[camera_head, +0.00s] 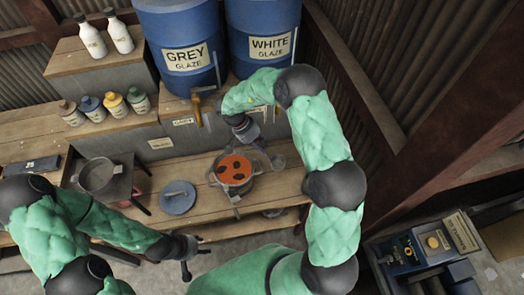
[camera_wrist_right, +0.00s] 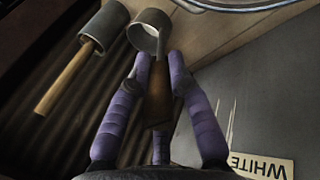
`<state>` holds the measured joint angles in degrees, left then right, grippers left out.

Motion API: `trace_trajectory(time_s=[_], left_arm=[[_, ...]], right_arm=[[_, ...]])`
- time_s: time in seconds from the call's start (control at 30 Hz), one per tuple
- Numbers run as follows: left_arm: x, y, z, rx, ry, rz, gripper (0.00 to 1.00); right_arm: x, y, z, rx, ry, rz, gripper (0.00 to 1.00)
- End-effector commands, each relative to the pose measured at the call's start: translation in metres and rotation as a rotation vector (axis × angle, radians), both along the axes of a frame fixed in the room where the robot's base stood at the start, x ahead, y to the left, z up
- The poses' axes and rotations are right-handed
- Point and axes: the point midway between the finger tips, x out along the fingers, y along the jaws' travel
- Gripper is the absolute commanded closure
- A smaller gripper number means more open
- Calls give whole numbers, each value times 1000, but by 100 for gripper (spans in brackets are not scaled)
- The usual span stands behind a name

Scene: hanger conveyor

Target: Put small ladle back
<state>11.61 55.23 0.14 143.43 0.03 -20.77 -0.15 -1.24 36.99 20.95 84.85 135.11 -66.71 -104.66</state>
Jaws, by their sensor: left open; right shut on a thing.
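In the right wrist view, my right gripper (camera_wrist_right: 158,75) is shut on the dark brown handle of a small ladle (camera_wrist_right: 150,28) with a grey metal cup. The cup sticks out beyond my purple fingertips. In the head view this gripper (camera_head: 252,138) is below the white glaze barrel, above the back of the bench, and partly hidden by my arm. A second ladle-like thing (camera_wrist_right: 70,75) with a grey cup and a light wooden handle shows left of it in the wrist view. My left gripper (camera_head: 186,256) is open and empty at the bench's front edge.
A pot (camera_head: 233,169) of orange content with dark patches stands on the bench. A round lid (camera_head: 178,197) and a grey pan (camera_head: 97,175) are to its left. The grey glaze barrel (camera_head: 183,28) and white glaze barrel (camera_head: 265,22) stand behind. Small bottles line the left step.

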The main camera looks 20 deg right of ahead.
Motion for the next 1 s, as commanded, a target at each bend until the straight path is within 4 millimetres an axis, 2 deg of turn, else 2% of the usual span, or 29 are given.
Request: trace_trajectory(time_s=[0.03,0.1,0.23,0.47,0.7,1.0], left_arm=[[0,0,-5,0,0,0,54],[0,0,-8,0,0,0,54],[0,0,-11,0,0,0,54],[0,0,-14,0,0,0,54],[0,0,-26,0,0,0,54],[0,0,-25,0,0,0,54]], right_arm=[[4,-4,-13,0,5,0,100],[12,-9,-23,0,3,-1,100],[21,-15,-36,1,3,1,100],[28,-20,-45,1,3,1,100],[32,-23,-77,1,2,2,100],[32,-23,-79,1,1,2,100]])
